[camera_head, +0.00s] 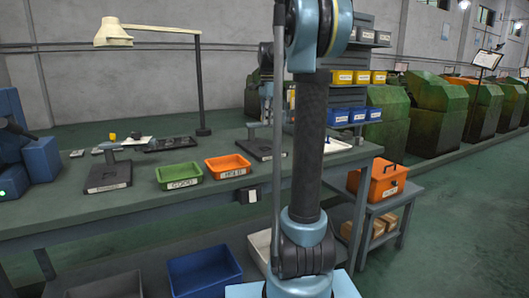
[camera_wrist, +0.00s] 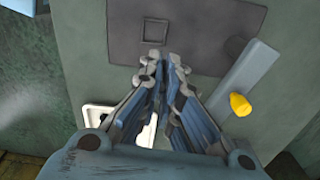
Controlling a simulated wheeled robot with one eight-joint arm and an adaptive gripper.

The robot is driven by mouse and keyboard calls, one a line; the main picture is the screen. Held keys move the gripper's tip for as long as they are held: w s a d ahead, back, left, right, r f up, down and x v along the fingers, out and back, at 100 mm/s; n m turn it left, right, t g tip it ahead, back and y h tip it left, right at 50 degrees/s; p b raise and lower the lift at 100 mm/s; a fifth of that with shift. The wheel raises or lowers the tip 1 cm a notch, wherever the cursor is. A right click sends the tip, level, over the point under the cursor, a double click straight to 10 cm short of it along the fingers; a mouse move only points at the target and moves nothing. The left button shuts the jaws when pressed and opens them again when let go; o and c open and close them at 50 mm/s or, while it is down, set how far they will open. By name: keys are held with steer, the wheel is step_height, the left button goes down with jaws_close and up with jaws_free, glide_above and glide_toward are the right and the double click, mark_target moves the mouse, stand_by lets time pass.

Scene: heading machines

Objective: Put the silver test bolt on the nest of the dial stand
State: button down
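In the wrist view, a dark flat plate (camera_wrist: 200,35) lies on the green-grey bench with a small raised square (camera_wrist: 153,32) on it, which may be the nest of the dial stand. A grey bar with a yellow knob (camera_wrist: 240,104) is at its right. My gripper (camera_wrist: 165,60) points down, its fingertips close together just below the square in the picture. A narrow gap shows between the fingers. I see no silver bolt; whether one is between the tips is hidden. In the head view, my arm covers the gripper. A dark plate (camera_head: 262,150) shows left of the arm.
A white tray (camera_wrist: 97,118) lies partly under my gripper. On the bench are a green bin (camera_head: 180,176), an orange bin (camera_head: 228,168) and a black-based stand (camera_head: 107,178). A lamp (camera_head: 114,35) stands behind. An orange toolbox (camera_head: 385,181) is on the right cart.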

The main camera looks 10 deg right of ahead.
mark_target(265, 149)
steer(key=f, duration=0.3)
steer(key=s+a+f+m, duration=0.1)
steer(key=f, duration=0.2)
steer(key=f+m, duration=0.1)
steer(key=f, duration=0.2)
steer(key=shift+s+a+f, duration=0.25)
steer(key=shift+s, duration=0.1)
steer(key=c, duration=1.8)
jaws_free()
step_height(265, 149, up, 12)
